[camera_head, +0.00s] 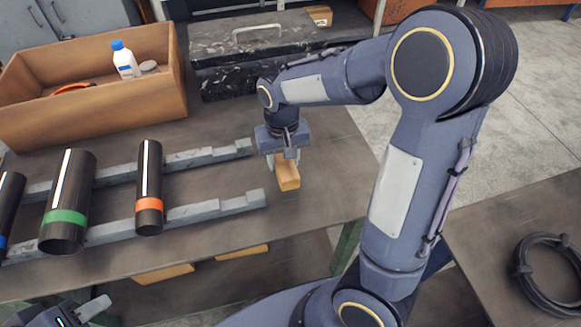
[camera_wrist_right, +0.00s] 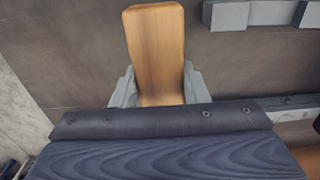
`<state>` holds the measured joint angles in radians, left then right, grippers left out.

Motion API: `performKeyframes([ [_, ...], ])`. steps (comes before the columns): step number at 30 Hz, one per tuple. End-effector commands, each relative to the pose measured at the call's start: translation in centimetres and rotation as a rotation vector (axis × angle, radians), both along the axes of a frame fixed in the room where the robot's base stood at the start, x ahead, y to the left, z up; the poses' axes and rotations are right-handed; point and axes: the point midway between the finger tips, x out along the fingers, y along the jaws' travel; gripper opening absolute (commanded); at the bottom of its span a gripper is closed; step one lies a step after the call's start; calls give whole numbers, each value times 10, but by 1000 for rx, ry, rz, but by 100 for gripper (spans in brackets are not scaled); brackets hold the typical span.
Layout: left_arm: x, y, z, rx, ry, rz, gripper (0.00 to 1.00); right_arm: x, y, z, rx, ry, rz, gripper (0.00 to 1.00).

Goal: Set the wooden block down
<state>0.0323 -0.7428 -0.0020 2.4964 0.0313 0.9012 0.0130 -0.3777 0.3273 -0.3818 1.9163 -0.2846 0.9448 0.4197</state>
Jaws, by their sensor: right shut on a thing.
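The wooden block (camera_head: 288,177) is a small tan bar at the right part of the workbench, just right of the ends of the grey rails. My right gripper (camera_head: 284,157) points down and is shut on its upper end. In the right wrist view the block (camera_wrist_right: 156,50) sticks out lengthwise from between the two grey fingers (camera_wrist_right: 158,92). Whether its lower end touches the bench top (camera_head: 325,165) I cannot tell. My left gripper (camera_head: 92,310) is only partly in view at the bottom left corner, away from the block, and its opening is unclear.
Two grey notched rails (camera_head: 215,208) carry dark pipes with green (camera_head: 70,200), orange (camera_head: 149,190) and blue bands. A wooden crate (camera_head: 100,100) with a bottle (camera_head: 125,60) stands behind. A black toolbox (camera_head: 250,50) is at the back. Bare bench lies around the block.

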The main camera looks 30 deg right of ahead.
Motion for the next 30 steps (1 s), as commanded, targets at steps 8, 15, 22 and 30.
performKeyframes([
  [8, 0, 0, 0, 0, 0, 0, 36, 0, -18, -22, 0, 1, -2, 15],
  [15, 0, 0, -1, 0, 0, 0, 36, 0, -21, -54, 1, 1, 0, 15],
  [22, 0, 0, -1, 0, 0, 0, 36, 0, -21, -56, 1, -1, -1, 15],
  [30, 0, 0, -3, 0, 0, 0, 36, 0, -21, -59, 1, -1, -1, 51],
])
